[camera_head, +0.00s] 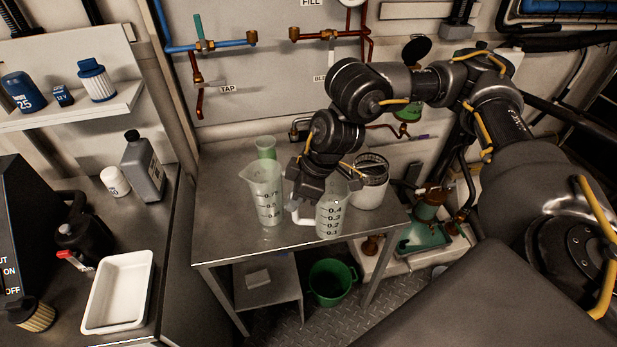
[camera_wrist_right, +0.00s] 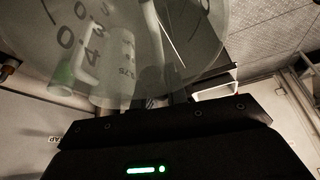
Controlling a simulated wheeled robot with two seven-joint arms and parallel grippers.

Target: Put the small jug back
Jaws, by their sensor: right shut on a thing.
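The small jug (camera_head: 331,212), clear with marks from 0.1 to 0.4, is upright at the front of the metal table (camera_head: 225,238). My right gripper (camera_head: 306,207) reaches down from above on its left side and is shut on it at the pale handle. In the right wrist view the jug (camera_wrist_right: 150,45) fills the upper left, very close. I cannot tell whether its base touches the table. The larger jug (camera_head: 264,194) stands just left of my right gripper. My left gripper is not in view.
A green-tinted cup (camera_head: 266,148) stands behind the larger jug, and a white pot (camera_head: 369,187) stands close right of the small jug. A green bucket (camera_head: 331,283) is on the floor below. The table's front left is clear. A white tray (camera_head: 118,290) lies on the left bench.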

